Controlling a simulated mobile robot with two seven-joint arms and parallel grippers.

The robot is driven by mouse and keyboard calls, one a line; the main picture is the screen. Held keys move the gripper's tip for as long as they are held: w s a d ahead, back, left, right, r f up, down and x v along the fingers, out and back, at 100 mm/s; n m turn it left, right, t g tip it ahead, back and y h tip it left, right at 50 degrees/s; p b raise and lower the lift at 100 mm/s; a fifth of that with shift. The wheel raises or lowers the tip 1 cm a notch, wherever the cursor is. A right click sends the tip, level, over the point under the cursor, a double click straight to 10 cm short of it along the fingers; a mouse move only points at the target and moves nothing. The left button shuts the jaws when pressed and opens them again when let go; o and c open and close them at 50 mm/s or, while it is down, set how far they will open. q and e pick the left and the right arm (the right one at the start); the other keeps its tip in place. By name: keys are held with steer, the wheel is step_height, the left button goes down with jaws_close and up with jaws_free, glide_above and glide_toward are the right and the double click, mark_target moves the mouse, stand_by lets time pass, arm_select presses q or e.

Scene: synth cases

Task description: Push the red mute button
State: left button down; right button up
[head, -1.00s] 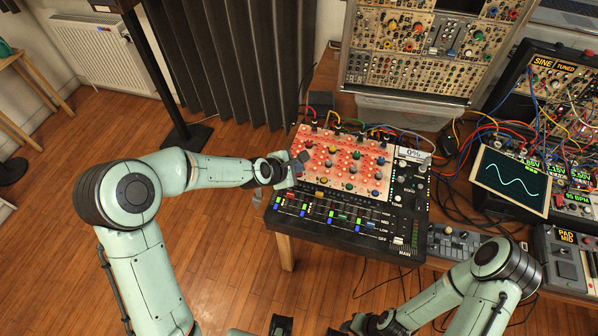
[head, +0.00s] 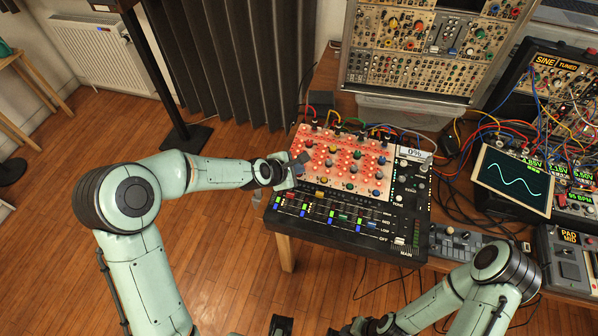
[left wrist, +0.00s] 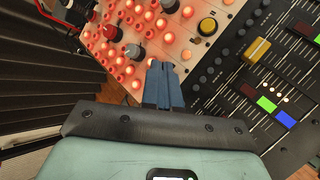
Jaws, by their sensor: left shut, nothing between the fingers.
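The mixer (head: 340,228) is a black console with a red-lit knob panel (head: 375,185) and rows of coloured sliders and small buttons. My left gripper (head: 305,158) is over the panel's left edge. In the left wrist view its blue-grey fingers (left wrist: 163,72) are shut and empty, in front of lit knobs. A red slider cap or button (left wrist: 247,90) lies right of the fingertips, apart from them. I cannot tell which is the mute button. My right gripper (head: 345,329) is partly cut off at the bottom edge.
Patch cables (head: 340,122) rise behind the panel. A modular rack (head: 410,65) stands behind, and an oscilloscope screen (head: 512,180) stands right. Open wood floor (head: 215,260) lies left of the table.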

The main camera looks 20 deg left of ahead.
arm_select(q)
steer(key=shift+f, duration=0.1)
arm_select(e)
steer(key=shift+f, duration=0.1)
arm_select(q)
steer(key=shift+r, duration=0.55)
arm_select(e)
steer(key=shift+r, duration=0.2)
arm_select(q)
steer(key=shift+r+p, duration=0.35)
steer(key=shift+r, duration=0.05)
step_height(320, 180, up, 5)
steer(key=p, duration=0.2)
steer(key=shift+p, duration=0.35)
arm_select(e)
steer(key=w+r, duration=0.1)
steer(key=r, duration=0.1)
steer(key=w+r, duration=0.1)
steer(key=r, duration=0.1)
steer(key=shift+w, duration=0.3)
steer(key=shift+s, duration=0.1)
